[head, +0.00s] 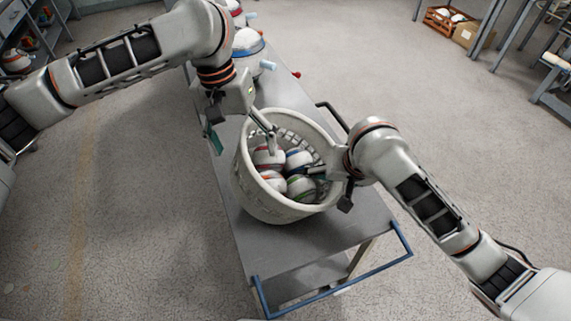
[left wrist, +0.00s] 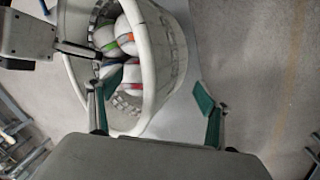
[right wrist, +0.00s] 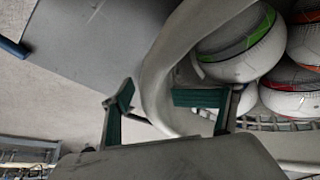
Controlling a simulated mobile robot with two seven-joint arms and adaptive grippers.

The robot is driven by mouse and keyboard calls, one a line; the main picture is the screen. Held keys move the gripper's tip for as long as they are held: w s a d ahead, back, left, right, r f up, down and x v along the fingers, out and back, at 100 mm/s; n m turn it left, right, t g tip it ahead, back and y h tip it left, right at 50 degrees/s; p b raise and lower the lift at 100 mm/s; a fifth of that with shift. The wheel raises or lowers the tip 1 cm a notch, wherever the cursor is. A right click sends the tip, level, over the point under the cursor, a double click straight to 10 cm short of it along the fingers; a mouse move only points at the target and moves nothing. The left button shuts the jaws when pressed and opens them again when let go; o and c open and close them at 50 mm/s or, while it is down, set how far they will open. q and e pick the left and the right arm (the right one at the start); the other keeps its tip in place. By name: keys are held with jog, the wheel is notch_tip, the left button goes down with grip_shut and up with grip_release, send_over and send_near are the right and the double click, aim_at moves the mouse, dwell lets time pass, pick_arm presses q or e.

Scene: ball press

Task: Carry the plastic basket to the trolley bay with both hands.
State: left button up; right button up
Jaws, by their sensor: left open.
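The pale plastic basket (head: 270,208) stands on the grey trolley top and holds several balls (head: 299,187) with coloured stripes. It also shows in the left wrist view (left wrist: 150,60) and in the right wrist view (right wrist: 155,75). My left gripper (head: 240,137) is open, with one finger inside the basket and the other outside its wall; the left wrist view shows a gap outside the wall. My right gripper (right wrist: 150,98) has its fingers on both sides of the opposite rim, close to it. I cannot tell whether both fingers press on the rim.
The trolley (head: 365,215) has a blue bar (head: 340,284) at its near end and a dark handle behind the basket. A wooden crate (head: 440,20) and a cardboard box (head: 470,35) lie far right.

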pick_arm(q)
jog(key=shift+w+a+r, duration=0.1)
jog(key=shift+a+r, duration=0.1)
jog(key=shift+r, duration=1.1)
jog(key=shift+s+a+r, duration=0.1)
jog(key=shift+a+r, duration=0.1)
jog(key=shift+r, duration=1.1)
jog(key=shift+w+a+r, duration=0.1)
jog(key=shift+a+r, duration=0.1)
jog(key=shift+r, duration=1.1)
pick_arm(e)
jog(key=o, duration=0.8)
jog(key=shift+r, duration=0.1)
jog(key=v, duration=1)
jog(key=shift+r, duration=0.2)
jog(key=shift+s+d+r, duration=0.15)
jog(key=shift+s+r, duration=0.3)
jog(key=shift+r, duration=0.15)
